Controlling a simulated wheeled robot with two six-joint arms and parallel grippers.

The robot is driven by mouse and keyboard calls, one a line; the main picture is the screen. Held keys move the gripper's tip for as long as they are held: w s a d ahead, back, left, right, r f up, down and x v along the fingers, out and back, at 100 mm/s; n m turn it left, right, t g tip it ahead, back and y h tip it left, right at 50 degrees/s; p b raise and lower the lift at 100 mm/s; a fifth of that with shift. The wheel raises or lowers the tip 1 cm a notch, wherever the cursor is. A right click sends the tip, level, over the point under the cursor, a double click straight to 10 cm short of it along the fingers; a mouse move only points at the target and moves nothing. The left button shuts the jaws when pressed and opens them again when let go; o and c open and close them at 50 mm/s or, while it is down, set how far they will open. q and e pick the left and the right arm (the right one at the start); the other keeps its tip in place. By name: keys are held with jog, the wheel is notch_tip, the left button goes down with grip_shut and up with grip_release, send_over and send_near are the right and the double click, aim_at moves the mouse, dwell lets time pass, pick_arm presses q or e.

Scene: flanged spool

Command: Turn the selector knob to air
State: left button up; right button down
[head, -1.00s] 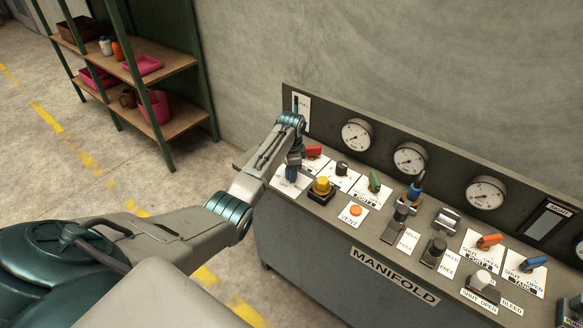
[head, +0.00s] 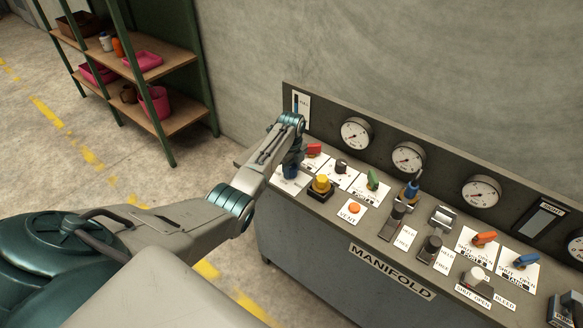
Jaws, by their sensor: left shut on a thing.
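The manifold panel (head: 330,208) runs along the wall, with knobs and levers on its sloping top. My left gripper (head: 291,174) points down over the white label plate (head: 283,186) at the panel's left end. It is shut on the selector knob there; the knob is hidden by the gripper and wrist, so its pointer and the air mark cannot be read. My right gripper is not in view.
Close to the gripper are a red handle (head: 313,150), a black knob (head: 341,166) and a yellow button (head: 321,184). A green handle (head: 372,180) and an orange vent button (head: 353,207) lie further right. Gauges line the back; a shelf (head: 150,68) stands left.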

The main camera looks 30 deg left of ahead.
aim_at(291, 166)
pick_arm(q)
jog(key=m, duration=0.4)
jog(key=shift+w+r, duration=0.1)
jog(key=shift+r, duration=0.05)
jog(key=shift+a+m, duration=0.1)
jog(key=shift+m, duration=1.6)
jog(key=o, duration=0.8)
jog(key=shift+o, duration=1)
notch_tip(291, 166, up, 10)
jog(key=b, duration=0.2)
jog(key=shift+b, duration=0.4)
jog(key=shift+r, duration=0.4)
jog(key=shift+f, duration=0.1)
